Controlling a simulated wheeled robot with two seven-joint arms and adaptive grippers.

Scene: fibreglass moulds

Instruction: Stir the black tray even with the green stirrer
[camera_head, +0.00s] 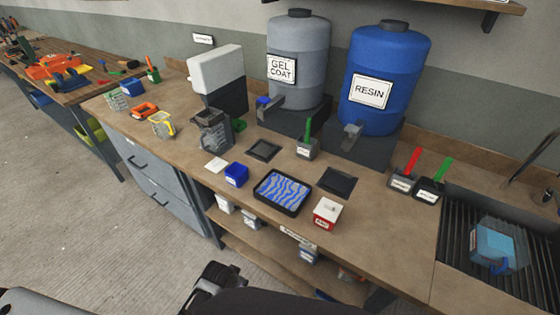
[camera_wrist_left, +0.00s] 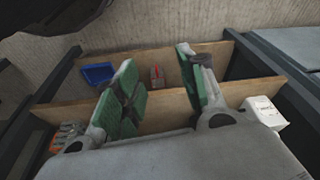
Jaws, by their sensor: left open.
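The black tray (camera_head: 263,203) lies on the workbench and holds a blue and pale streaked, uneven liquid. One green stirrer (camera_head: 442,170) stands tilted in a black holder (camera_head: 428,196) at the right of the bench. Another green-handled tool (camera_head: 308,127) stands upright in a grey cup (camera_head: 307,149) behind the tray. My left gripper (camera_wrist_left: 155,78) is open and empty in the left wrist view, its green-padded fingers spread above wooden shelving. It is apart from the tray and both green handles. My right gripper is not seen.
A red handle (camera_head: 414,160) stands in a grey holder beside the black one. A blue cup (camera_head: 236,175) and red-and-white box (camera_head: 327,214) flank the tray. Gel coat (camera_head: 299,60) and resin (camera_head: 385,78) drums stand behind. A sink (camera_head: 470,265) is at right. Bench near the right front is clear.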

